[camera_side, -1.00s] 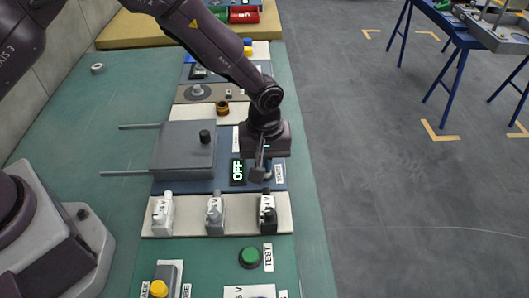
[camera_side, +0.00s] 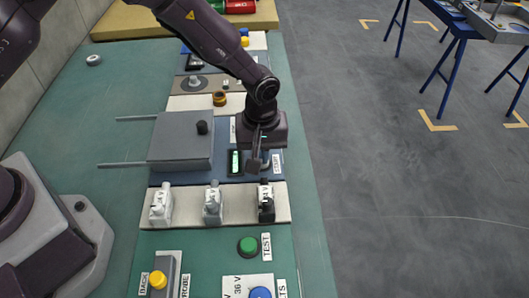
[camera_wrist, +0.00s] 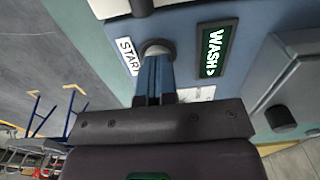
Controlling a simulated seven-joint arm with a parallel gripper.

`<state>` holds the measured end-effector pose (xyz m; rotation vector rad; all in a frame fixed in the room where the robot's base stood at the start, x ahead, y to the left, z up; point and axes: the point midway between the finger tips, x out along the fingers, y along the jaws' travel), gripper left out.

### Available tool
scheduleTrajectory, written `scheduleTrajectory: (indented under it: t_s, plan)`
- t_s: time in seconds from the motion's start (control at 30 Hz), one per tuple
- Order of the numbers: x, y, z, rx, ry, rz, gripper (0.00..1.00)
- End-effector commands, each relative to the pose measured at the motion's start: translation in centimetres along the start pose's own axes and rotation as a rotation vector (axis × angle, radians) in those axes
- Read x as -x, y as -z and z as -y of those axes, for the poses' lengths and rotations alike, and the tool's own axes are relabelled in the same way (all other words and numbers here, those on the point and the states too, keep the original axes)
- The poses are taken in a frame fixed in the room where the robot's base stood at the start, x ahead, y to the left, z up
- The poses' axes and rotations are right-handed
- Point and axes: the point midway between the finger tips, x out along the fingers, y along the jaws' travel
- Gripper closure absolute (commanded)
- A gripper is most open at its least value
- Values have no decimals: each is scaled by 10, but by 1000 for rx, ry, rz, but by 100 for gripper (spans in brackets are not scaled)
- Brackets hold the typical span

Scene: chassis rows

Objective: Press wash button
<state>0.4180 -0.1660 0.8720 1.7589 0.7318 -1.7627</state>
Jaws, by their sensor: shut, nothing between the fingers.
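My gripper (camera_side: 254,165) is shut and empty, pointing down at the blue panel. In the wrist view its fingertips (camera_wrist: 154,60) are at a round grey button (camera_wrist: 157,46) beside a white label (camera_wrist: 128,53) that reads "STAR", its end hidden. The fingers cover part of the button, and I cannot tell whether it is pressed in. A small display (camera_wrist: 212,52) next to it reads "WASH >" in the wrist view. The same display (camera_side: 235,163) shows in the side view, too small to read. The START label (camera_side: 277,162) stands right of my gripper there.
A grey lidded box (camera_side: 182,140) with a dark knob stands left of the display. Several switches stand on a pale strip (camera_side: 185,215) in front. A green TEST button (camera_side: 249,245) and a yellow button (camera_side: 158,280) are nearer the camera.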

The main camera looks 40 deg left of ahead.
Motion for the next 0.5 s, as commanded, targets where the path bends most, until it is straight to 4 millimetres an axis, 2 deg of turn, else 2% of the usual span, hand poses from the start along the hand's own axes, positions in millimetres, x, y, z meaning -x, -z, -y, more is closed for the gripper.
scheduleTrajectory:
  t_s: [0.3, 0.5]
  plan:
    - [80, 2, -7, 1, -26, -10, 100]
    - [115, 3, -7, 1, -26, -10, 100]
